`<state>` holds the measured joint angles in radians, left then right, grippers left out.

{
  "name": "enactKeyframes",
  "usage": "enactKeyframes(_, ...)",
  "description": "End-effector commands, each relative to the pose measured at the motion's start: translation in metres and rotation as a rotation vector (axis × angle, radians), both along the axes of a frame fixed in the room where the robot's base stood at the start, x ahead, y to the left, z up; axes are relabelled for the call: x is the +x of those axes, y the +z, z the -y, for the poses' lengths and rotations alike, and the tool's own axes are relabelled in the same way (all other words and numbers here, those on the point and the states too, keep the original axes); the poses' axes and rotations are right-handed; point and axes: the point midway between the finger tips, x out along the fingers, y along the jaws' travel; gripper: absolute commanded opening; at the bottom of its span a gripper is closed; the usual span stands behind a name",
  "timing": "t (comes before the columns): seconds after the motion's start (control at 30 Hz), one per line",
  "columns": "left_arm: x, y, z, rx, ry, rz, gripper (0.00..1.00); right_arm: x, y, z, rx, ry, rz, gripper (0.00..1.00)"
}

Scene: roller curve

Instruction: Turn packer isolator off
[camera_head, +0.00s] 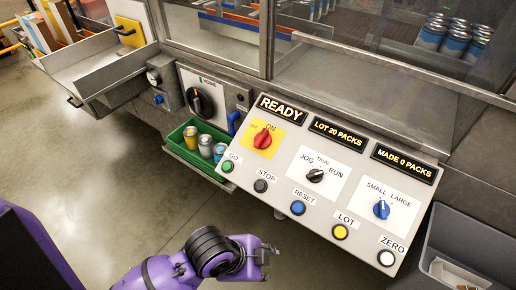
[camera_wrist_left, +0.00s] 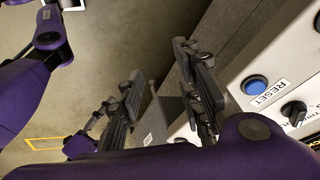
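The isolator is a red rotary knob (camera_head: 262,139) on a yellow plate (camera_head: 274,145), at the upper left of the sloping control panel. "ON" reads above it, and the knob seems turned toward that word. My left gripper (camera_head: 264,257) is low in the head view, in front of the panel's lower edge, clear of the isolator. In the left wrist view its two dark fingers (camera_wrist_left: 160,98) are spread apart with nothing between them. The isolator does not show in the wrist view. I cannot make out my right gripper.
The panel also carries a black mode knob (camera_head: 315,176), a blue size knob (camera_head: 381,209) and several push buttons, including blue RESET (camera_wrist_left: 254,85). A green tray (camera_head: 192,145) with cans is left of the panel, a grey bin (camera_head: 474,240) right. The floor before the panel is clear.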

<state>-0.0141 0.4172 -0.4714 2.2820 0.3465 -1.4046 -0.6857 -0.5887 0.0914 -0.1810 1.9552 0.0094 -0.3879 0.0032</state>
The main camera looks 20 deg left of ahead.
Motion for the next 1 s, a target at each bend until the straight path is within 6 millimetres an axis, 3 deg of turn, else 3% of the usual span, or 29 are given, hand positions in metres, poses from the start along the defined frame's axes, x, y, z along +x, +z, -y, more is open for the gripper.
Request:
enactKeyframes(0.1,0.032,0.009,0.029,0.06,-0.376,0.128,0.33,0.002,0.002,-0.001,0.002,-0.002,0.005,0.4)
enactKeyframes(0.2,0.054,0.014,0.043,0.122,-0.668,0.223,0.33,0.002,0.001,-0.001,0.003,-0.005,0.004,0.4)
enactKeyframes(0.37,0.095,0.022,0.041,0.251,-1.084,0.35,0.33,-0.001,0.0,-0.002,0.007,-0.009,0.0,0.4)
enactKeyframes(0.57,0.165,0.047,0.002,0.449,-1.504,0.453,0.33,-0.006,-0.002,-0.002,0.006,-0.011,-0.009,0.4)
enactKeyframes(0.8,0.26,0.114,-0.069,0.685,-1.836,0.519,0.33,-0.01,-0.004,0.0,0.004,-0.009,-0.016,0.4)
enactKeyframes(1.0,0.301,0.161,-0.107,0.796,-1.952,0.544,0.33,-0.01,-0.004,0.002,-0.001,-0.004,-0.017,0.4)
